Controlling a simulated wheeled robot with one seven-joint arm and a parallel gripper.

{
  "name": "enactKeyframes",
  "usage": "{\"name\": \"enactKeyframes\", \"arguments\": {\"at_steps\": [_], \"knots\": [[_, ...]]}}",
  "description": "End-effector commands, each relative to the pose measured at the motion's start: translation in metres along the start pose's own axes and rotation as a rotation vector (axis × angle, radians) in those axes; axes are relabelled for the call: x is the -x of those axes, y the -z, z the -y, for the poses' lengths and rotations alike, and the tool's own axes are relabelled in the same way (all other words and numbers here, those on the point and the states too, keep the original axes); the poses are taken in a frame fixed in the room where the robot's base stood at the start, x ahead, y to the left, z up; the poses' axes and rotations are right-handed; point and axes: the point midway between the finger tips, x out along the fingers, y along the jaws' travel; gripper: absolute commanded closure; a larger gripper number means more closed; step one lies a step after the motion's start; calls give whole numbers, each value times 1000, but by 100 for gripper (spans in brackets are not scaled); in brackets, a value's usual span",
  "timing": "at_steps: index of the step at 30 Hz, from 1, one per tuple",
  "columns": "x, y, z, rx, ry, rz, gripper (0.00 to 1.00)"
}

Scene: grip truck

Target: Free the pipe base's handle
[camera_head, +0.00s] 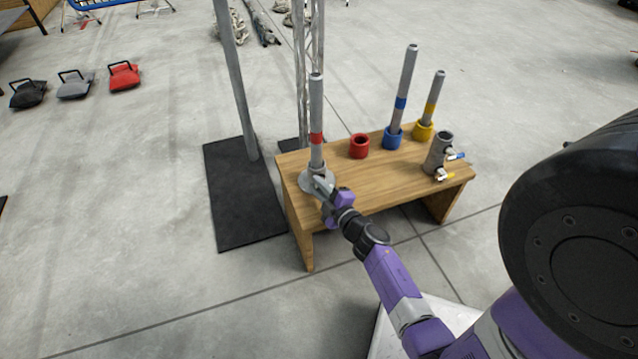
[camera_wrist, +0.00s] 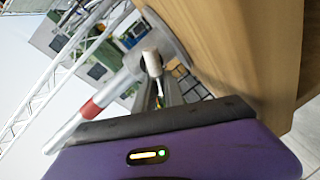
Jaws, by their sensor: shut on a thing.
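The pipe base (camera_head: 308,181) is a grey round flange at the left end of the wooden table. A tall grey pipe (camera_head: 316,105) with a red band stands upright in it. In the wrist view the pipe (camera_wrist: 72,122) runs toward the lower left, and the base (camera_wrist: 158,25) lies against the wood. My gripper (camera_head: 324,188) is at the near side of the base, shut on its handle. The pale rounded handle (camera_wrist: 152,62) shows between my fingers (camera_wrist: 162,92) in the wrist view. The fingers partly hide it.
The wooden table (camera_head: 385,185) also bears an empty red socket (camera_head: 359,152), a blue socket (camera_head: 392,142) and a yellow socket (camera_head: 422,134) with pipes in them. A grey valve piece (camera_head: 436,155) stands at the right end. A post (camera_head: 236,85) rises behind the left end.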

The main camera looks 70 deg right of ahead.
Motion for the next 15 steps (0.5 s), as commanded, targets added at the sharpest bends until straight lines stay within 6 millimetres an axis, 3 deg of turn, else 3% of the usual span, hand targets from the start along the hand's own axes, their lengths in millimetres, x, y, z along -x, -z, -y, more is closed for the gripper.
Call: {"name": "enactKeyframes", "arguments": {"at_steps": [15], "knots": [[1, -4, 3, 88, 14, 26, 100]]}}
